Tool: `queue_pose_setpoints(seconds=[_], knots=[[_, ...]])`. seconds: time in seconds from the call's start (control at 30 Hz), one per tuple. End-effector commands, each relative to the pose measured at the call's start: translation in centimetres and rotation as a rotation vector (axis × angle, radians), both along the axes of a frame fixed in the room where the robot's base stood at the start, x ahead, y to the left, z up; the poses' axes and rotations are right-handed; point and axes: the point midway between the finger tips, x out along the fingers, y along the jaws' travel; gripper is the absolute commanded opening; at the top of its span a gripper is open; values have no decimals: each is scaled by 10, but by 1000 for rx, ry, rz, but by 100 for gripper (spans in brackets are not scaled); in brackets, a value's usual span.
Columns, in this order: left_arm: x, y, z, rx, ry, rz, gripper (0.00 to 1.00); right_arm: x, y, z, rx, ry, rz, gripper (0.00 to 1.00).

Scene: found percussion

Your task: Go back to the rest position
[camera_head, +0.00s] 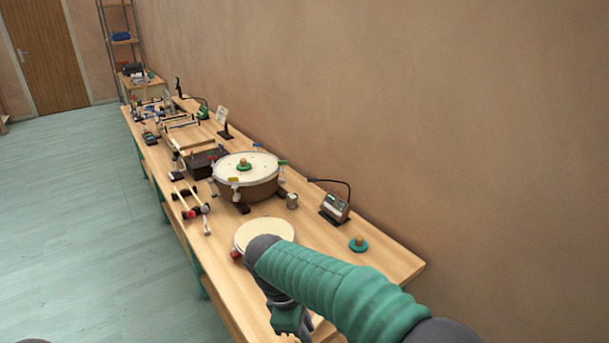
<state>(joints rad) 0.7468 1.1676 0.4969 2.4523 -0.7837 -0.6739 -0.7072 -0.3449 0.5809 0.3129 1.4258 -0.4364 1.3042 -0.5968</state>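My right arm, in a green ribbed sleeve, comes in from the lower right and bends down at a dark grey joint over the near part of the workbench (385,262). My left gripper is not in view.
A large drum (250,190) with a green-and-wood knob on top stands mid-bench. A small device with a cable (335,207) and a green knob disc (358,244) sit to the right. Mallets (190,205) lie left. The wall borders the bench; floor at left is clear.

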Motion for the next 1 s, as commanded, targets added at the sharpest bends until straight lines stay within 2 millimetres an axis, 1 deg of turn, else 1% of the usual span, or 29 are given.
queue_pose_setpoints(seconds=[0.03,0.07,0.1,0.17,0.2,0.27,0.3,0.37,0.4,0.5,0.6,0.7,1.0], knots=[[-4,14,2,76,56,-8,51,-4,-15,3,18,-12,-59,15],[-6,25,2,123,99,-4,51,-6,-23,3,34,-23,-101,15],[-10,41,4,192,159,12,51,-11,-36,1,60,-39,-165,15],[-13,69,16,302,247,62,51,-22,-58,0,104,-66,-286,15],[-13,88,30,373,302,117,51,-31,-75,-2,138,-87,-381,15],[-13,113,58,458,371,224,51,-47,-101,-4,191,-124,-536,15],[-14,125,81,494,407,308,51,-59,-118,-6,227,-148,-643,15],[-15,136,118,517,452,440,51,-78,-141,-8,279,-190,-808,15],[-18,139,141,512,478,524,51,-91,-154,-10,311,-216,-914,15],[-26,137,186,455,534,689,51,-118,-179,-14,374,-277,-1137,15],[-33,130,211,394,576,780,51,-134,-191,-18,411,-318,-1275,15],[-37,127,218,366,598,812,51,-140,-195,-21,422,-334,-1325,15],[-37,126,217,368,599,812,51,-140,-196,-22,423,-333,-1324,15]])
